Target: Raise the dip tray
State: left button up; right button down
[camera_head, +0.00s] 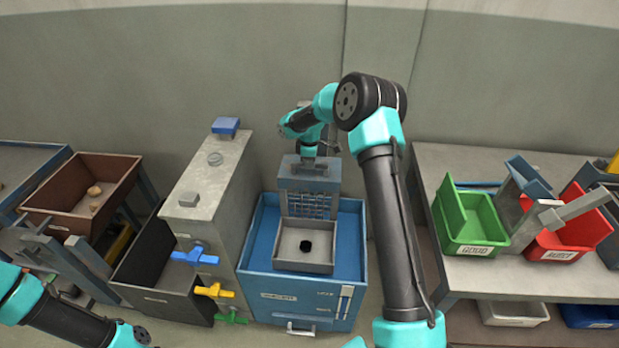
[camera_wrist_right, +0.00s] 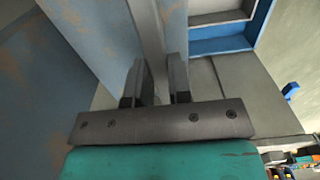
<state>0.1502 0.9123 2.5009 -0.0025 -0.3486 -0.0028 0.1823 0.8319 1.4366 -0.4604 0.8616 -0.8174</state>
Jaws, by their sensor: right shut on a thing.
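The blue tank (camera_head: 262,240) stands at the middle of the head view. A shallow grey tray (camera_head: 284,262) with a dark lump (camera_head: 305,246) in it sits within the tank's rim. Behind the tray stands a mesh rack (camera_head: 309,205) topped by a grey block (camera_head: 309,176). My right gripper (camera_head: 312,158) reaches in above and behind this block, its fingertips mostly hidden there. In the right wrist view my right gripper (camera_wrist_right: 157,84) is shut on a pale grey bar (camera_wrist_right: 148,35) between rust-specked panels. I cannot tell how the bar joins the tray. My left gripper is out of the picture.
A tall grey cabinet (camera_head: 208,180) with blue, yellow and green taps stands directly left of the tank. A brown bin (camera_head: 70,190) is further left. Right, a bench (camera_head: 440,160) holds green (camera_head: 470,230) and red (camera_head: 575,240) bins. My right forearm crosses between tank and bench.

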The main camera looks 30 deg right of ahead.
notch_tip(320, 180, up, 8)
jog(key=shift+r, duration=0.1)
dwell(0.4)
jog(key=c, duration=1.3)
grip_release()
jog(key=shift+r, duration=0.1)
jog(key=shift+o, duration=1.3)
notch_tip(320, 180, up, 17)
